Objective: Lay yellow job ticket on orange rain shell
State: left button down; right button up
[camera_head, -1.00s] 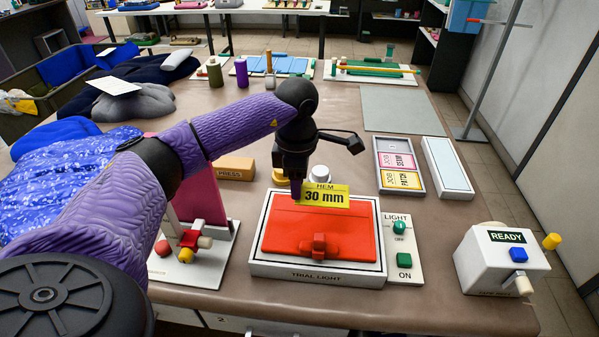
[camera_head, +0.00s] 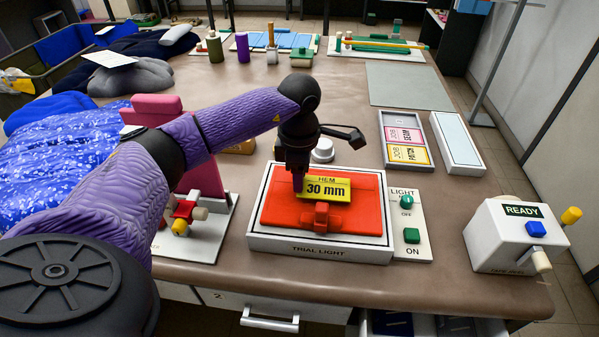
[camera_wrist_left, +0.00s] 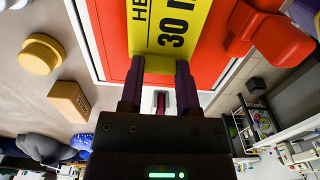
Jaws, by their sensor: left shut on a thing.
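The yellow job ticket (camera_head: 331,189), printed "HEM 30 mm", is over the far middle of the orange rain shell (camera_head: 350,215). The shell lies flat on the white "TRIAL LIGHT" box (camera_head: 263,240). My left gripper (camera_head: 299,187) is shut on the ticket's left end, and the ticket looks slightly tilted. In the left wrist view the fingers (camera_wrist_left: 158,75) pinch the edge of the ticket (camera_wrist_left: 165,30), with the shell (camera_wrist_left: 213,72) behind it. I cannot tell whether the ticket touches the shell. My right gripper is not in view.
A light switch panel (camera_head: 420,240) adjoins the box on the right. A white "READY" box (camera_head: 490,245) stands at the right edge. A tray with job cards (camera_head: 393,163) lies behind. A stand with colored knobs (camera_head: 212,238) is at left. The grey mat (camera_head: 410,85) is clear.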

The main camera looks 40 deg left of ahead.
pick_arm(q)
jog(key=shift+f+b, duration=0.4)
jog(key=shift+f, duration=0.2)
grip_release()
dwell(0.5)
jog(key=shift+r, duration=0.15)
jog(key=shift+r+p, duration=2.9)
jog(key=shift+r, duration=0.55)
